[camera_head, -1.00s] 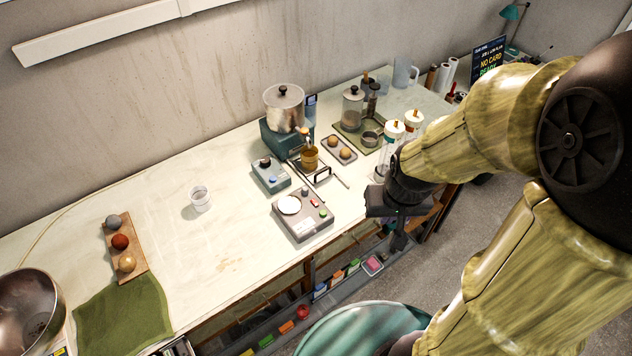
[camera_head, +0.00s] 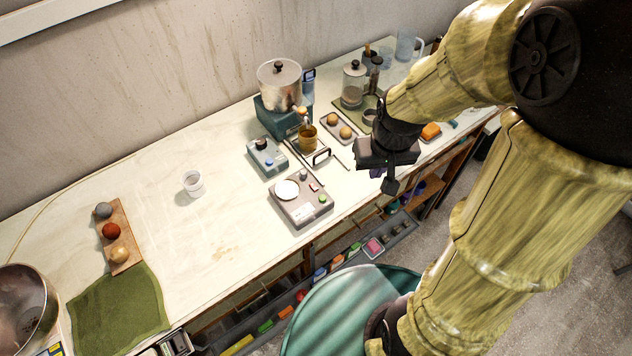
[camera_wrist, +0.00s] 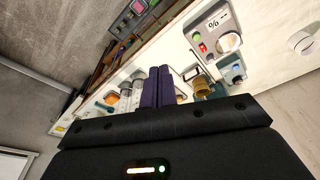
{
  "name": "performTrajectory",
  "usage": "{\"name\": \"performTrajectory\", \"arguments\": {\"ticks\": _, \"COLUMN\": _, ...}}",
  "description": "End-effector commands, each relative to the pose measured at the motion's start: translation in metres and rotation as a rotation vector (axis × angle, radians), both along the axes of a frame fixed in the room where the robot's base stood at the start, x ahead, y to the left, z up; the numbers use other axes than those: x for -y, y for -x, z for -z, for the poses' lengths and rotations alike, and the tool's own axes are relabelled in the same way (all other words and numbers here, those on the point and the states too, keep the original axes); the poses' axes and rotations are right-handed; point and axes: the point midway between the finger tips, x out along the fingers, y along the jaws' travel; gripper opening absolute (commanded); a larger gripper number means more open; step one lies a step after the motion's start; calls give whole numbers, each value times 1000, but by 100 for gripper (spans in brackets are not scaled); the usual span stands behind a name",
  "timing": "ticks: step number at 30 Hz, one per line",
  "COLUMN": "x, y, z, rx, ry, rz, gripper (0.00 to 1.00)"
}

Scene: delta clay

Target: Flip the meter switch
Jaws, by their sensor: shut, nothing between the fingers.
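A grey box (camera_head: 301,213) with a white round plate, a dark knob, a small red part and a green button sits near the table's front edge. It shows at the upper right of the wrist view (camera_wrist: 221,19), with a "%" label. A smaller blue-grey box (camera_head: 267,158) with a black knob and a blue button stands behind it, also in the wrist view (camera_wrist: 232,73). I cannot tell which box is the meter. My gripper (camera_head: 391,186) is shut and empty, pointing down to the right of the grey box and apart from it. Its fingers show in the wrist view (camera_wrist: 158,88).
A metal pot (camera_head: 280,84) on a teal base, a brass cup (camera_head: 308,139) and a tray with two round things (camera_head: 337,128) stand behind. A white cup (camera_head: 193,183) is at left.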

Motion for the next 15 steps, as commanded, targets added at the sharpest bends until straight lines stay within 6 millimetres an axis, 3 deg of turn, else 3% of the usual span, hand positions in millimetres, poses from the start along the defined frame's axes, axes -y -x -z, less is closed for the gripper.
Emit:
{"name": "performTrajectory", "arguments": {"ticks": 3, "x": -28, "y": -35, "z": 21, "rx": -50, "ry": 13, "rz": -131, "gripper": 0}}
{"name": "performTrajectory", "arguments": {"ticks": 9, "x": -87, "y": -86, "z": 49, "rx": -142, "ry": 44, "rz": -373, "gripper": 0}}
{"name": "performTrajectory", "arguments": {"ticks": 15, "x": -119, "y": -104, "z": 60, "rx": -187, "ry": 60, "rz": -495, "gripper": 0}}
